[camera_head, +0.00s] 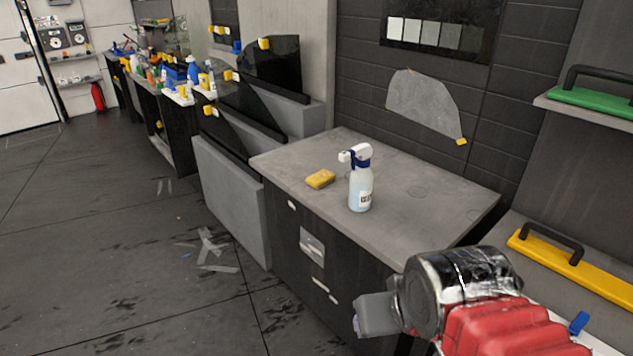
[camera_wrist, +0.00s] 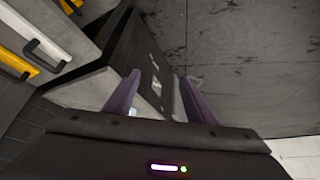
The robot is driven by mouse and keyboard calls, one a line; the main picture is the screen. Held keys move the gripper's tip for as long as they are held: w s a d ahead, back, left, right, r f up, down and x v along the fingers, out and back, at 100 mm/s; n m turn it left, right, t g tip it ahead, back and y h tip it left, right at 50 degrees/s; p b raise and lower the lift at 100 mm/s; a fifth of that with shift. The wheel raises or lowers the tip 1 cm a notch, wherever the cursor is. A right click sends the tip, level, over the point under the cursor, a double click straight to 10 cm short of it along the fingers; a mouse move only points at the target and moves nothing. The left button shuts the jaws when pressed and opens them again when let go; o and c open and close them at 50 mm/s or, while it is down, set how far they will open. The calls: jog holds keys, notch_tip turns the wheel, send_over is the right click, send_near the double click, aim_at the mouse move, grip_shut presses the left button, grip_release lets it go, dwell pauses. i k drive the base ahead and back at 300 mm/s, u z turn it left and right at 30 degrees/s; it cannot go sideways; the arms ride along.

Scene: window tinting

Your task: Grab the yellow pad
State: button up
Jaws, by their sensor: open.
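The yellow pad (camera_head: 320,179) lies flat on the grey top of the cabinet (camera_head: 415,205) in the head view, near its left front edge. A white spray bottle with a blue neck (camera_head: 361,182) stands upright just to the right of the pad. My arm is at the lower right of the head view, in front of the cabinet and well apart from the pad. My gripper (camera_wrist: 158,92) shows in the wrist view with its two purple fingers spread and nothing between them. The pad cannot be made out in the wrist view.
A yellow tool with a black handle (camera_head: 570,262) lies on a surface at the right. A green one (camera_head: 590,101) sits on a shelf above. Dark glass panels (camera_head: 275,65) and many bottles stand at the back left. The floor (camera_head: 110,220) at left is mostly open.

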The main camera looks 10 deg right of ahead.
aim_at(318, 180)
jog(key=u, duration=0.2)
jog(key=i, duration=0.45)
jog(key=u, duration=0.95)
jog(key=i, duration=1.25)
jog(key=u, duration=0.25)
